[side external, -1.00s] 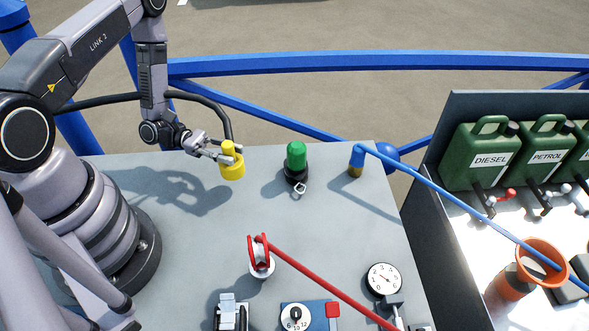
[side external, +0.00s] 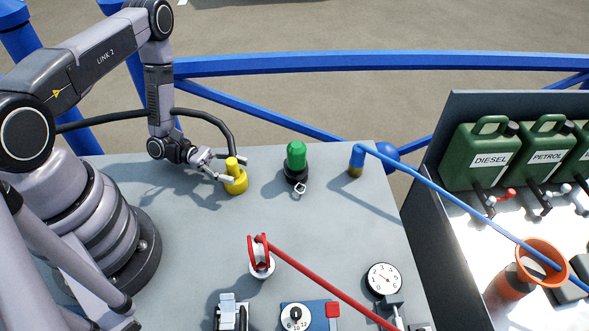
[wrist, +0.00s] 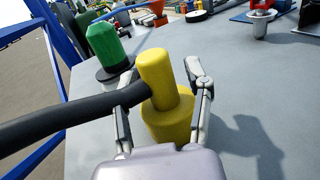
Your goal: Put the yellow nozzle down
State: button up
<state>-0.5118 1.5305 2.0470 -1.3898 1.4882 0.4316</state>
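The yellow nozzle (side external: 237,184), a wide round base with a narrower stem, stands upright on the grey table near its back edge. A black hose joins its stem. My gripper (side external: 231,170) is at the nozzle with its fingers open on either side of the stem. In the wrist view, the nozzle's stem (wrist: 160,80) rises between the fingers of my gripper (wrist: 160,82), with gaps beside it. The lowest part of the nozzle is hidden by the gripper body there.
A green-capped fitting (side external: 296,160) stands right of the nozzle. A blue hose end (side external: 356,160) is farther right, and a red-handled fitting with a red hose (side external: 261,260) is in front. Blue rails (side external: 300,64) run behind the table. The table's middle is clear.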

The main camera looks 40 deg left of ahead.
jog(key=shift+a+r, duration=0.1)
jog(key=shift+r, duration=0.1)
jog(key=v, duration=1)
jog(key=shift+s+a, duration=0.1)
jog(key=shift+a, duration=0.3)
jog(key=shift+s+a, duration=0.1)
jog(key=shift+a, duration=0.2)
jog(key=shift+a+r+m+g, duration=0.2)
jog(key=shift+r+m+g, duration=0.1)
jog(key=shift+r, duration=0.05)
jog(key=d+r+m+g+y, duration=0.3)
jog(key=r+m+g+y, duration=0.8)
jog(key=r, duration=1.1)
jog(key=s+d+r+m+t+y, duration=0.3)
jog(key=s+r+m+t+y, duration=0.3)
jog(key=s+r+m+t, duration=0.4)
notch_tip(320, 180, up, 5)
jog(key=shift+s+f+t, duration=0.2)
jog(key=shift+s+t, duration=0.1)
jog(key=shift+t, duration=0.5)
